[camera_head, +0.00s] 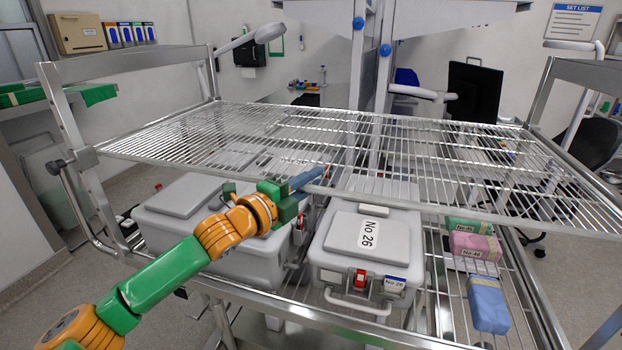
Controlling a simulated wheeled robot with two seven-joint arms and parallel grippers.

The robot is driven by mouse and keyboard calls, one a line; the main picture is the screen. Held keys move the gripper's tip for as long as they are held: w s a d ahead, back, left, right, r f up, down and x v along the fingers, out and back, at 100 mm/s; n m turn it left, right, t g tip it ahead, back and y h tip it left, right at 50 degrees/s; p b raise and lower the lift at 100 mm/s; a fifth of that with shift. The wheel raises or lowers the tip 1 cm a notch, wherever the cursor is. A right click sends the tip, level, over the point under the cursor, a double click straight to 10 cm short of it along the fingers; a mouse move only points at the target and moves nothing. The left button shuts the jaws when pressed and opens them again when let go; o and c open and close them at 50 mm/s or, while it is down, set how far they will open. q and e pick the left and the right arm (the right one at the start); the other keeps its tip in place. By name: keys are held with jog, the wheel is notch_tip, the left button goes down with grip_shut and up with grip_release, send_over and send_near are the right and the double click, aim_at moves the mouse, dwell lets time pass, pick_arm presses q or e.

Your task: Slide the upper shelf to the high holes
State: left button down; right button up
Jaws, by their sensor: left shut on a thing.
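The upper shelf (400,199) is a wire rack across the metal cart, lying between its side posts above the boxes. My left gripper (312,181) reaches in from the lower left and is shut on the shelf's front edge near its middle. The fingers overlap the wires, so their exact grip is partly hidden. The left post (68,122) carries a dark knob beside the shelf's front left corner. The holes are too small to make out. My right gripper is not in view.
Two grey lidded boxes, one marked No 26 (362,245) and one at left (190,245), stand on the lower shelf. Green, pink (475,246) and blue (488,303) packs lie at right. The space above the upper shelf is clear.

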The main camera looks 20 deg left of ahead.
pick_arm(q)
notch_tip(320, 180, up, 3)
jog(key=shift+r+p, duration=0.2)
jog(key=shift+p, duration=0.65)
jog(key=shift+f, duration=0.15)
jog(key=c, duration=0.8)
grip_release()
jog(key=shift+f+b, duration=0.2)
jog(key=shift+b, duration=0.25)
jog(key=b+v, duration=0.3)
jog(key=v, duration=0.4)
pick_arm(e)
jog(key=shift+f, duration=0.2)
pick_arm(q)
jog(key=shift+r, duration=0.1)
